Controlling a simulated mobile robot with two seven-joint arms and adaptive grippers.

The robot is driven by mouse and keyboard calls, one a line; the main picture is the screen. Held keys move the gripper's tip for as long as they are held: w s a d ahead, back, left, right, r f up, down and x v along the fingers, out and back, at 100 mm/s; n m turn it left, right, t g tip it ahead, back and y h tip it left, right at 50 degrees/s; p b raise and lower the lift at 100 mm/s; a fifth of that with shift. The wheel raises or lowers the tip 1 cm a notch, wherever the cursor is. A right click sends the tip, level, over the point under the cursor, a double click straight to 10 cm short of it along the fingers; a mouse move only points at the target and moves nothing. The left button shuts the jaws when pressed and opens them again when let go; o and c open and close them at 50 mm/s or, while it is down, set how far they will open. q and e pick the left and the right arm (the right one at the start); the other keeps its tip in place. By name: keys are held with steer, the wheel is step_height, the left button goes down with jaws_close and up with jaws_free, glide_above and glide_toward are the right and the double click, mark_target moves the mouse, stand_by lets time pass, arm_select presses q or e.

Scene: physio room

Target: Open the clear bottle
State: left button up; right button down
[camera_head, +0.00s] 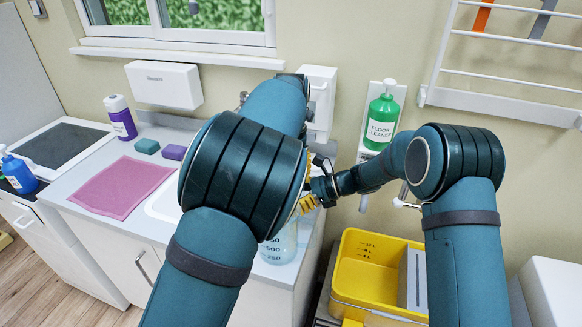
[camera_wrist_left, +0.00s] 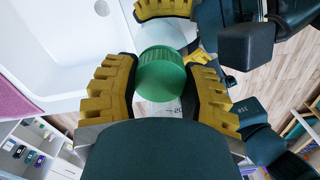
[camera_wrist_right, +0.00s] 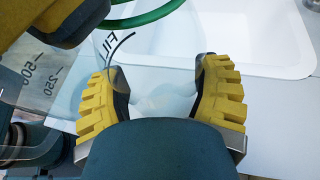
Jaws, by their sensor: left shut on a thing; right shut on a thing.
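The clear bottle (camera_head: 281,246) stands at the counter's front right corner, its upper part hidden behind my left arm in the head view. Printed volume marks show on its wall. My left gripper (camera_wrist_left: 162,78) is shut on the bottle's green cap (camera_wrist_left: 161,74), seen from above in the left wrist view. My right gripper (camera_wrist_right: 158,88) is shut on the clear bottle, whose see-through wall (camera_wrist_right: 150,78) shows between its yellow fingers. The green rim of the cap (camera_wrist_right: 150,16) shows above. I cannot tell whether the cap is still seated on the neck.
A sink basin (camera_wrist_right: 225,35) lies beside the bottle. A pink mat (camera_head: 122,187), two sponges and a purple-labelled bottle (camera_head: 120,118) are further left on the counter. A yellow bucket (camera_head: 365,275) stands right of the counter. Green floor cleaner (camera_head: 381,122) hangs on the wall.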

arm_select(q)
steer(key=shift+r, duration=0.15)
steer(key=shift+r, duration=0.95)
steer(key=shift+r, duration=2)
arm_select(e)
jaws_free()
